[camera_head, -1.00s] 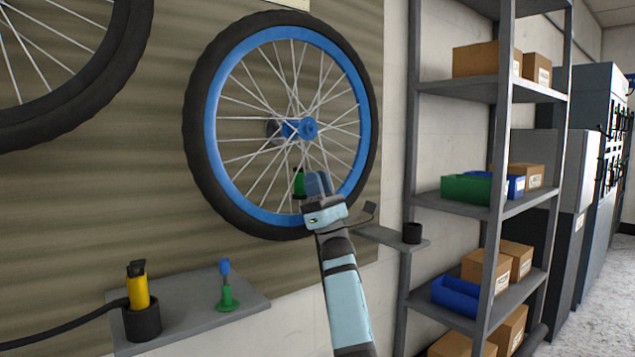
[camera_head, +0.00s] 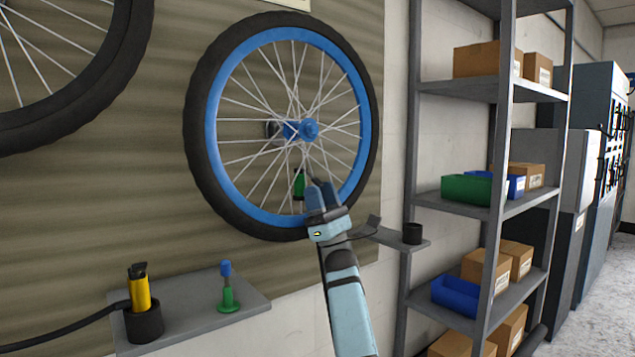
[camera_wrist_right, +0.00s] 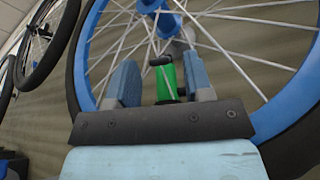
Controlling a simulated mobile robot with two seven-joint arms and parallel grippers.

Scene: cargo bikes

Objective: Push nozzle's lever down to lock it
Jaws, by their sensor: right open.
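A green nozzle (camera_head: 299,186) with a dark lever stands inside the lower part of the blue-rimmed wheel (camera_head: 212,132), among the spokes. The right wrist view shows the green nozzle (camera_wrist_right: 167,84) and its black lever (camera_wrist_right: 160,60) on top. My right gripper (camera_head: 318,190) is open, just right of the nozzle in the head view. In the right wrist view the two blue fingers stand apart, one on each side of the nozzle. I cannot tell whether either finger touches it. The nozzle's seat on the rim is hidden. My left gripper is out of view.
A yellow nozzle (camera_head: 140,290) stands in a black cup on a grey shelf (camera_head: 190,312), beside a small green-and-blue part (camera_head: 228,292). An empty-looking black cup (camera_head: 412,233) sits on a small bracket at the right. A storage rack (camera_head: 497,190) with boxes stands beyond.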

